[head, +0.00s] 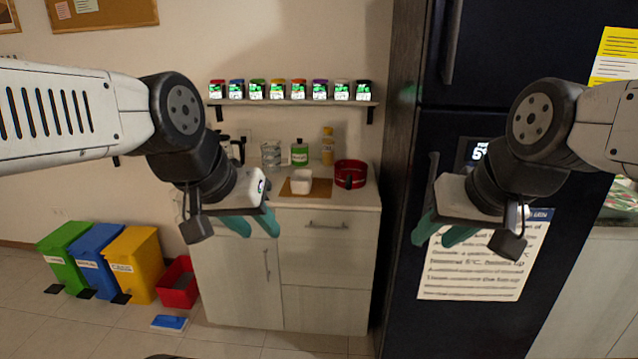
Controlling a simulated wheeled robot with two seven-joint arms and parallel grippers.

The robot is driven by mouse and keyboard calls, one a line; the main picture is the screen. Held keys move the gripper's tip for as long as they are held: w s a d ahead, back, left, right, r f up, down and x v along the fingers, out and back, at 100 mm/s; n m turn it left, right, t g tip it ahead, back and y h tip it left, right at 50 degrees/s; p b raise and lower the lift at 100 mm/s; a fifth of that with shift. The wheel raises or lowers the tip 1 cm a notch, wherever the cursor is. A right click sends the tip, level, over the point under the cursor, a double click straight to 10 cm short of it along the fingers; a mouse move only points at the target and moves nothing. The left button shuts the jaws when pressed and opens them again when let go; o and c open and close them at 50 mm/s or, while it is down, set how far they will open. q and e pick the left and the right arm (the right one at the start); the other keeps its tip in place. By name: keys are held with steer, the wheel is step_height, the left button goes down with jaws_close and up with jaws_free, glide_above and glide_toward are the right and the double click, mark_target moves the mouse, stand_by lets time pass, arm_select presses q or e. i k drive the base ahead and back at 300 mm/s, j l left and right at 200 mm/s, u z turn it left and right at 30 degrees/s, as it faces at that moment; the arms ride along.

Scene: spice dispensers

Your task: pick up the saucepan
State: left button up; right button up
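A red round pan with a dark handle, which looks like the saucepan (350,168), stands at the right end of the counter, near the fridge. Its handle points toward me. My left gripper (252,224) hangs in front of the counter's left part, to the left of the pan and nearer to me. Its two green fingers are apart and nothing shows between them. My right gripper (437,232) is in front of the dark fridge, to the right of the pan. Its green fingers are apart and empty. Neither gripper touches the pan.
On the counter (335,196) are a white container (301,181) on a brown board, a green-labelled bottle (299,153), a yellow bottle (327,147) and a glass jar (271,154). Spice dispensers line the shelf (290,102) above. The fridge (400,290) bounds the right; bins (130,262) stand left.

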mark_target(349, 173)
steer(key=i+l+u, duration=0.1)
steer(key=i+u, duration=0.25)
steer(key=i+l+u, duration=0.15)
steer(key=i+u, duration=0.2)
steer(key=i+l+u, duration=0.35)
steer(key=k+j, duration=0.05)
steer(key=j, duration=0.05)
